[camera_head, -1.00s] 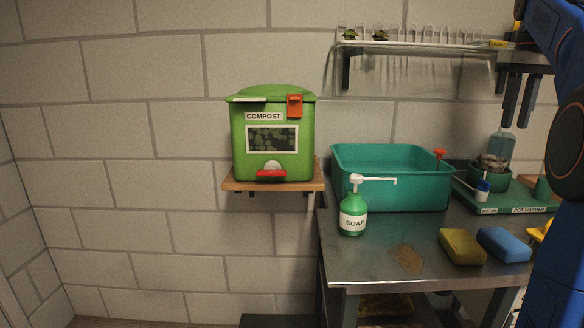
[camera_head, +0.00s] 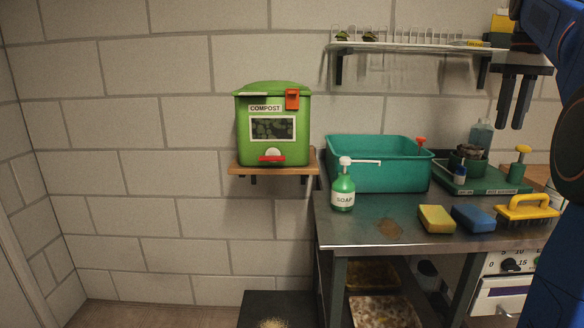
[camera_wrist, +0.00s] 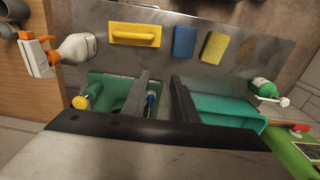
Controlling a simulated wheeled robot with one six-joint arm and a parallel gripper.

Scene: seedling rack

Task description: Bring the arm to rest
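My gripper (camera_head: 513,100) hangs at the upper right in the head view, fingers pointing down, above the right part of the metal table (camera_head: 350,230). In the wrist view my gripper (camera_wrist: 158,90) shows two dark fingers with a clear gap between them and nothing held. It is open and empty. My blue arm fills the right edge of the head view and hides part of the table behind it.
A teal basin (camera_head: 370,180), soap bottle (camera_head: 343,190), yellow sponge (camera_head: 436,218), blue sponge (camera_head: 473,217) and yellow brush (camera_head: 527,210) are on the table. A wall shelf (camera_head: 400,46) is near my gripper. A green compost bin (camera_head: 272,150) stands left. A spray bottle (camera_wrist: 70,48) shows in the wrist view.

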